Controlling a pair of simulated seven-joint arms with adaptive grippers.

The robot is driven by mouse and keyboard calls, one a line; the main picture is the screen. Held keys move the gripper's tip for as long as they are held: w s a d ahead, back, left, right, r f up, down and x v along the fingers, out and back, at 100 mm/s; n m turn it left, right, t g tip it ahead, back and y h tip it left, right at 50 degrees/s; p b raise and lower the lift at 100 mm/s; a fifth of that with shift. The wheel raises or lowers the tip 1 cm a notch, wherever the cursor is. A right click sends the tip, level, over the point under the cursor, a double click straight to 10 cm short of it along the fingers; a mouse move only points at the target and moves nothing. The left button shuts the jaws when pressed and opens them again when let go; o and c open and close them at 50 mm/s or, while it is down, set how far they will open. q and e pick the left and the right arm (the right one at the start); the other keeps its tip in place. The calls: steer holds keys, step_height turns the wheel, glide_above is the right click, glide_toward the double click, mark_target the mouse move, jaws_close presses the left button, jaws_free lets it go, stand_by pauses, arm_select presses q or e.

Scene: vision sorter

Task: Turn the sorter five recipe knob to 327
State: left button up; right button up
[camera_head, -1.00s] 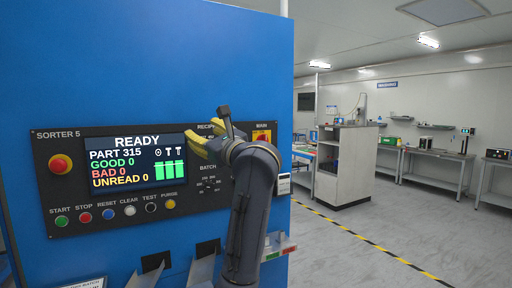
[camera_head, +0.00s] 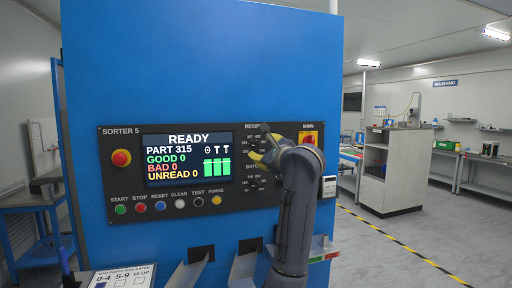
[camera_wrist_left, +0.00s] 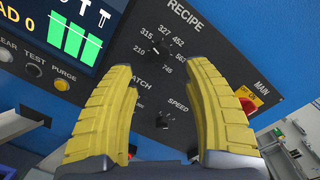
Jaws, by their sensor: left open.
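The recipe knob (camera_wrist_left: 159,48) is a small black knob on sorter 5's dark panel. In the head view this gripper (camera_head: 258,157) is just right of the screen, below the RECIPE label, and partly covers the dials. The screen (camera_head: 188,160) reads READY, PART 315. My right gripper is not in view.
A speed knob (camera_wrist_left: 162,122) sits below the recipe knob, between the fingers. The red and yellow main switch (camera_head: 308,139) is to the right. A red stop button (camera_head: 121,158) and several small buttons are left and below. Metal chutes (camera_head: 243,268) stick out underneath.

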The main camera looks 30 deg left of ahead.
mark_target(255, 145)
arm_select(q)
steer(key=shift+x, duration=3.9)
steer(key=shift+c, duration=0.5)
jaws_close()
